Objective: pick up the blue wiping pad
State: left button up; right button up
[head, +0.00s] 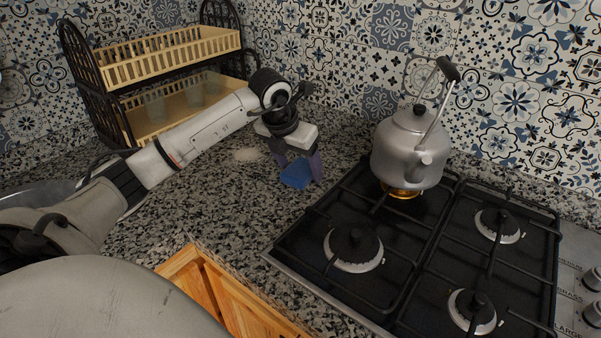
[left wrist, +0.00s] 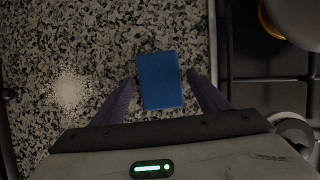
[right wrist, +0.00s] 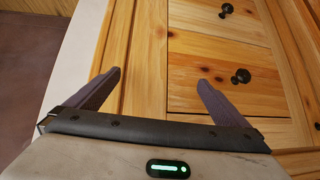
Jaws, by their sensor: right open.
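The blue wiping pad (head: 296,174) lies on the speckled granite counter, left of the stove. It also shows in the left wrist view (left wrist: 160,80), between the fingers. My left gripper (head: 298,168) points down over the pad with one finger on each side. Its fingers (left wrist: 160,78) are apart, and narrow gaps seem to show between them and the pad's edges. Whether the fingertips reach down to the counter is unclear. My right gripper (right wrist: 160,78) is open and empty in the right wrist view, facing wooden cabinet fronts; it is out of the head view.
A metal kettle (head: 408,150) stands on a glowing burner of the black gas stove (head: 393,235), right of the pad. A pale powdery patch (head: 248,154) lies on the counter to the left, also in the left wrist view (left wrist: 69,90). A dish rack (head: 118,95) stands behind.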

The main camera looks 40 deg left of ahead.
aim_at(299, 170)
pick_arm(q)
jog(key=c, duration=0.9)
jog(key=shift+r, duration=0.1)
notch_tip(299, 170, up, 10)
jog(key=shift+r, duration=0.15)
